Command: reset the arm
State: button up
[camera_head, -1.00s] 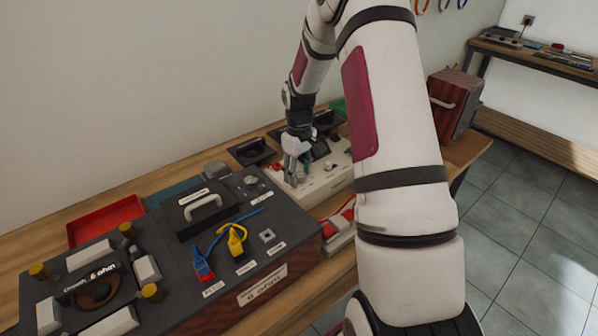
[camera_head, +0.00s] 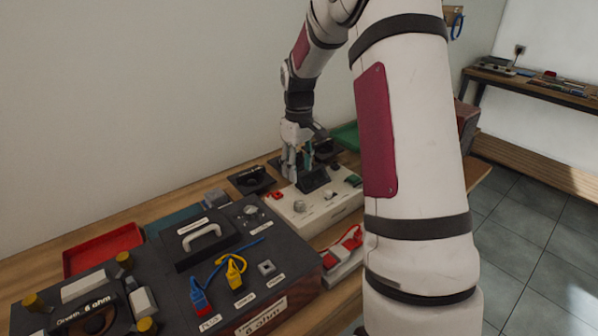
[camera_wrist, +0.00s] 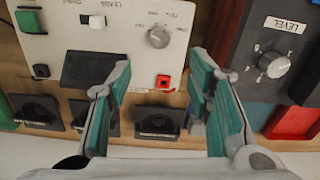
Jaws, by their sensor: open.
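My gripper (camera_head: 302,160) is at the back of the bench, above the rear edge of a cream tester panel (camera_head: 312,208). In the wrist view my gripper (camera_wrist: 160,85) shows two teal-padded fingers spread wide apart, with nothing between them. My arm hides part of the bench's right side in the head view.
A dark speaker test box (camera_head: 220,250) with a handle, plugs and knob fills the left foreground. A red tray (camera_head: 103,248) lies behind it. Black speaker drivers (camera_wrist: 158,121) stand along the panel's rear edge. A green tray (camera_head: 345,134) is at the back. The wall is close behind.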

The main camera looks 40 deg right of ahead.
dwell(0.4)
jog(key=s+a+r+t, duration=0.2)
jog(key=s+a+r, duration=0.9)
jog(key=a+r, duration=0.25)
jog(key=s+a+r+t, duration=0.1)
jog(key=s+a, duration=0.3)
jog(key=s, duration=0.5)
jog(key=s+a+r+m+t+p, duration=0.1)
jog(key=s+a, duration=0.3)
jog(key=s, duration=0.5)
jog(key=shift+m, duration=0.3)
jog(key=shift+s+r, duration=0.1)
